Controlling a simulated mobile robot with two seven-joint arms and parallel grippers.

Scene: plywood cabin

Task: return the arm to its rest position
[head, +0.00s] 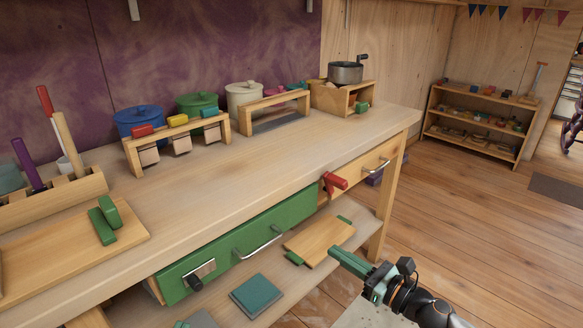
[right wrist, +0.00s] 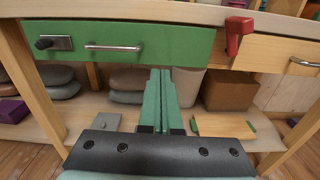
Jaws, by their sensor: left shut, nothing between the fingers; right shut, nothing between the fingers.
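My right gripper (head: 335,252) is in the lower right of the head view, its green fingers pointing left toward the workbench. In the right wrist view its fingers (right wrist: 160,72) are shut together with nothing between them. They point toward the lower shelf, below the green drawer (right wrist: 130,46), and look apart from it. My right arm (head: 425,308) comes in from the bottom right. My left gripper is in neither view.
The workbench (head: 255,155) has a green drawer front (head: 222,258) with a metal handle and a red clamp (head: 334,182) at its edge. A wooden board (head: 318,243) lies on the lower shelf. Open wooden floor (head: 470,225) is on the right, before a bookshelf (head: 475,125).

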